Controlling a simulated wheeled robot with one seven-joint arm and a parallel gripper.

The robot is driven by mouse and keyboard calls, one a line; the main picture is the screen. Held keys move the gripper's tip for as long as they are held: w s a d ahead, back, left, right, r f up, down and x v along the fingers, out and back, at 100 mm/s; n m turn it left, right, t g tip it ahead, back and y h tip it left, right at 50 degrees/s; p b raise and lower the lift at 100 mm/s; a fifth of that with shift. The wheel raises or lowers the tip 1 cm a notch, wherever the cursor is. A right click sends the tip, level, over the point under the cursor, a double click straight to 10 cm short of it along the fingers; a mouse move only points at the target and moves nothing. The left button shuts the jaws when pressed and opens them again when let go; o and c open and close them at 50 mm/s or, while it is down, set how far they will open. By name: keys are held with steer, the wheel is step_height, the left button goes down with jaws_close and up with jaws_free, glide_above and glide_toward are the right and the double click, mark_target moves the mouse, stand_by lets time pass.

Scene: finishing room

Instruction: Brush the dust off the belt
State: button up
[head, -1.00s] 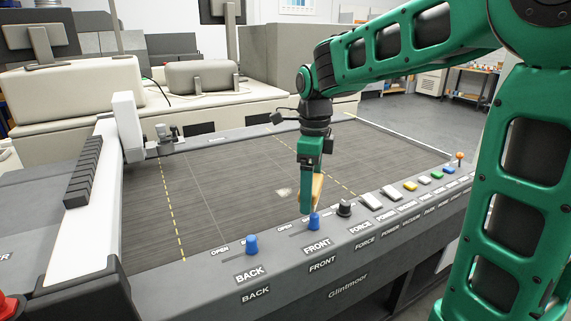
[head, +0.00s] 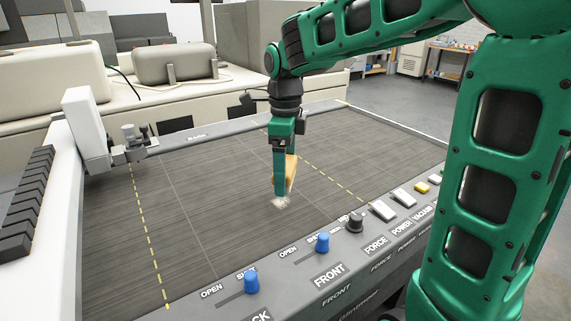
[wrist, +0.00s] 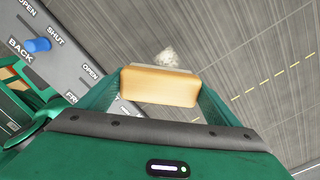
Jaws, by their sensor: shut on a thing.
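My gripper (head: 281,184) points down over the dark grey belt (head: 215,205), shut on a wooden-handled brush (head: 291,170). In the wrist view the tan block of the brush (wrist: 160,86) sits between my fingers, with a pale strip along its far edge. A whitish patch of dust (head: 281,203) lies on the belt right by the gripper's tip. In the wrist view the dust (wrist: 167,56) shows just beyond the brush. I cannot tell whether the brush touches the belt or the dust.
The front control panel carries a blue BACK knob (head: 251,282), a blue FRONT knob (head: 322,243), a black force knob (head: 355,222) and several buttons. A white gantry beam (head: 55,220) stands at the left.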

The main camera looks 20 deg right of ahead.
steer(key=shift+w+d, duration=0.1)
steer(key=shift+d, duration=0.25)
